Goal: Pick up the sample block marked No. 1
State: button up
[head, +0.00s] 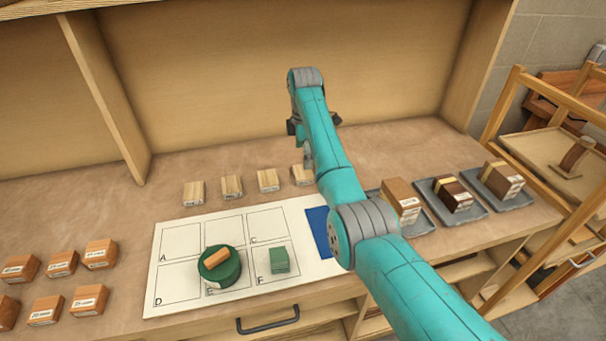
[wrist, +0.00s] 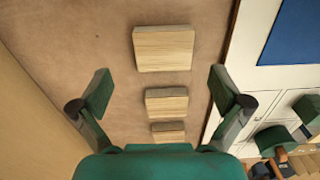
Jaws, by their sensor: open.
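A row of several pale wooden blocks stands on the bench behind the white lettered sheet, including the left one (head: 194,193), the second (head: 231,187), the third (head: 268,181) and the right one (head: 302,175), partly behind my arm. Their front labels are too small to read, so I cannot tell which is No. 1. My gripper (head: 306,138) is above the bench beyond the row's right end, partly hidden by my arm. In the wrist view my gripper (wrist: 162,88) is open and empty. A nearest pale block (wrist: 164,48) and two others (wrist: 166,102) lie below, between the fingers' lines.
The lettered sheet (head: 185,244) bears a green round object (head: 222,272), a green block (head: 279,260) and a blue patch (head: 318,226). Reddish blocks (head: 62,263) stand at left. Trays with darker blocks (head: 452,195) stand at right. A shelf divider (head: 105,95) rises behind.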

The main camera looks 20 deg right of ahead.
aim_at(303, 171)
jog(key=shift+s+a+f, duration=0.1)
jog(key=shift+s+f, duration=0.05)
jog(key=shift+f, duration=1.25)
jog(key=shift+s+a+f, duration=0.1)
jog(key=shift+f, duration=1.3)
jog(key=c, duration=1.1)
